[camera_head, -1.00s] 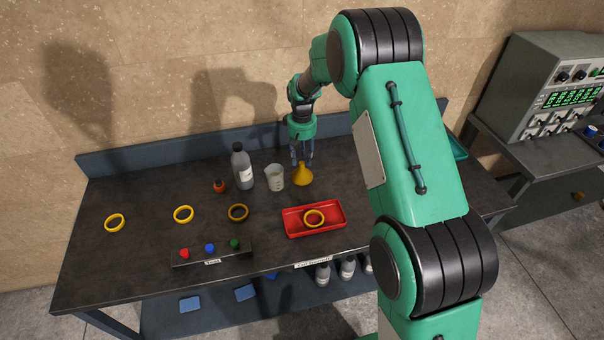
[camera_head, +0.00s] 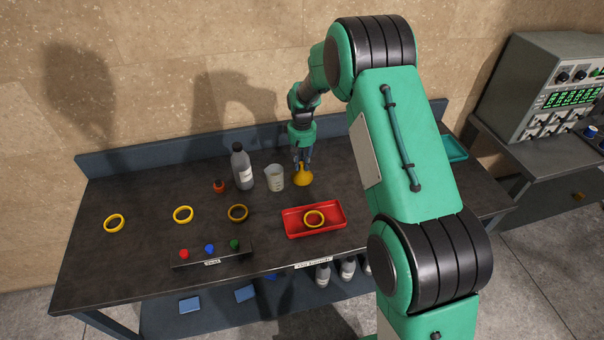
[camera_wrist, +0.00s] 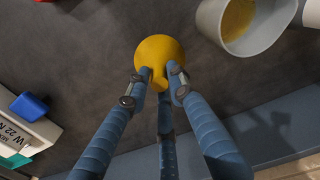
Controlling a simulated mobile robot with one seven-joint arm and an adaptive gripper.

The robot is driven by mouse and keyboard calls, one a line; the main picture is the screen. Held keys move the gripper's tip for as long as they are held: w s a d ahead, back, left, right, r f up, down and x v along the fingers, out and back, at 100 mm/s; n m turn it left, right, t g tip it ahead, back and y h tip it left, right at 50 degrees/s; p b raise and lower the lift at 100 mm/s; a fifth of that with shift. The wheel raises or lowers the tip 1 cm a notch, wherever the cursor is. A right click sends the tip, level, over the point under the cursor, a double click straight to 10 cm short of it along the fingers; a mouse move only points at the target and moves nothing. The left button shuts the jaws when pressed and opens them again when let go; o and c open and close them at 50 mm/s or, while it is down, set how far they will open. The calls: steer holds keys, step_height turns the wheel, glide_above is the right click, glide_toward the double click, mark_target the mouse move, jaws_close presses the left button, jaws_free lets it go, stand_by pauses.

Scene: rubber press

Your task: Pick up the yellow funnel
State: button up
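The yellow funnel (camera_head: 303,178) stands on the dark bench, wide end down, just right of a clear beaker (camera_head: 275,178). My gripper (camera_head: 303,163) is directly above it, with its blue fingers around the narrow spout. In the wrist view, the funnel (camera_wrist: 160,50) is centred and my gripper's fingertips (camera_wrist: 159,75) are drawn in close against the spout from several sides. The fingers partly hide the spout. The funnel appears to rest on the bench.
A grey bottle (camera_head: 243,170) and a small red-orange item (camera_head: 219,186) stand left of the beaker. A red tray (camera_head: 292,222) lies in front, holding a yellow ring (camera_head: 314,226). A labelled white box (camera_wrist: 30,135) shows in the wrist view. The bench's left part has free room.

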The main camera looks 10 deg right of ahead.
jaws_close()
steer(key=shift+r, duration=0.45)
step_height(320, 180, up, 3)
steer(key=s+r+p, duration=0.1)
steer(key=s, duration=1.5)
